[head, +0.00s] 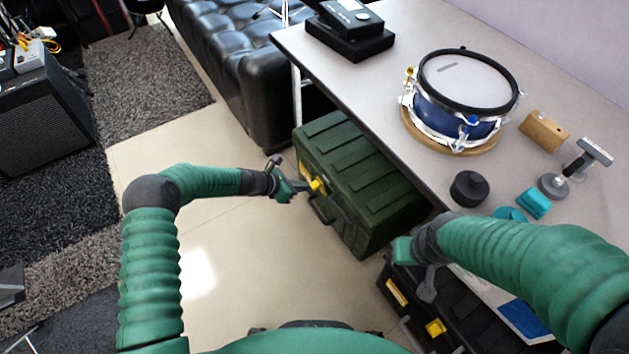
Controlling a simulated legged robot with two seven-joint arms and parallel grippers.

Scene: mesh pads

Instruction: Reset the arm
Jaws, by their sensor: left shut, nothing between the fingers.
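My left gripper (300,188) is at the end of the green left arm, which comes in from the left and bends toward the middle. It is shut and empty, in front of the dark green case (365,180) near its yellow latch. I cannot tell whether it touches the case. My right arm comes in from the right, over the table's front edge. Its dark wrist is above the black toolbox (455,318), and its fingers cannot be made out clearly.
The grey table (420,45) holds a blue snare drum (460,98), a black cylinder (469,188), a wooden block (543,131), teal blocks (534,203) and a black box (350,32). A black couch (235,60) and amplifier (45,115) stand behind. Bare floor lies at centre left.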

